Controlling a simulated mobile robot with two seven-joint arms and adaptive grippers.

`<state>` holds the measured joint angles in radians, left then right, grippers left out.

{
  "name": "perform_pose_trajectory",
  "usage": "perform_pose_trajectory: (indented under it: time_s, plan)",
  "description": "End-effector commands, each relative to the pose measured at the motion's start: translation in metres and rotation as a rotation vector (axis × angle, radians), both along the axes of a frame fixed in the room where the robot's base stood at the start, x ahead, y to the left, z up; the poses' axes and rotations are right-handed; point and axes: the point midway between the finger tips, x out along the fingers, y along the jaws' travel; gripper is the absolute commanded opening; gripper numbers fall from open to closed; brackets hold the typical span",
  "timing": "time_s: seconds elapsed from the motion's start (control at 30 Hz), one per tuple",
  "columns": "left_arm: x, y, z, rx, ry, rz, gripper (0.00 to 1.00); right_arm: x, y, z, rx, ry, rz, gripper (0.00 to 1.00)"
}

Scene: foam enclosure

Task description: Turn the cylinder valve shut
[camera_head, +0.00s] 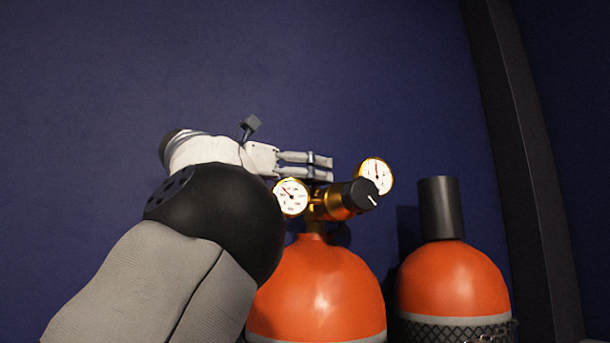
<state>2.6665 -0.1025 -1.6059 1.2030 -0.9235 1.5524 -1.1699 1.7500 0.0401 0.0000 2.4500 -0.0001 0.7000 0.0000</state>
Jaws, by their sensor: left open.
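An orange gas cylinder (318,285) stands upright at the bottom centre. On its neck sits a brass regulator (335,203) with two round white gauges, one at the left (291,198) and one at the upper right (375,176). A black knob (362,194) with a white mark faces forward on the right of the brass body. My left gripper (331,168) reaches in from the left, open and empty, its fingers pointing right just above the brass body and left of the upper gauge. I cannot tell whether it touches the fitting. My right gripper is not in view.
A second orange cylinder (452,282) with a black cap (439,208) and dark netting stands close by at the right. A dark blue wall (300,70) lies behind. A dark upright post (515,150) runs down the right side. The space above the gauges is clear.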

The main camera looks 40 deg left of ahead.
Motion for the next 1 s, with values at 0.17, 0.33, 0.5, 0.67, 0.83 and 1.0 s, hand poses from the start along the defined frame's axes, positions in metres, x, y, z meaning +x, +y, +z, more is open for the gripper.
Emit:
perform_pose_trajectory:
  time_s: [0.17, 0.33, 0.5, 0.67, 0.83, 1.0]
  plan:
    - [0.000, 0.000, 0.000, 0.000, 0.000, 0.000, 0.40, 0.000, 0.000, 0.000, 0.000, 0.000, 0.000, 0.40]
    - [0.000, 0.000, 0.000, 0.000, 0.001, 0.000, 0.16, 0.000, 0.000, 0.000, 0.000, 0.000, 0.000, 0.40]
    - [0.000, 0.004, 0.000, -0.004, 0.001, -0.056, 0.16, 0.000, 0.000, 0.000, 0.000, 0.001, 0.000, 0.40]
    - [0.002, 0.008, -0.001, -0.003, 0.001, -0.227, 0.16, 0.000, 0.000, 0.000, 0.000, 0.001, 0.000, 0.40]
    - [0.005, 0.011, -0.001, -0.003, 0.003, -0.341, 0.16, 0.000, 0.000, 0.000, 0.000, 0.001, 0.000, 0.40]
    - [0.005, 0.011, 0.000, -0.004, 0.001, -0.394, 0.16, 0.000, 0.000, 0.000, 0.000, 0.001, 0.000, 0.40]
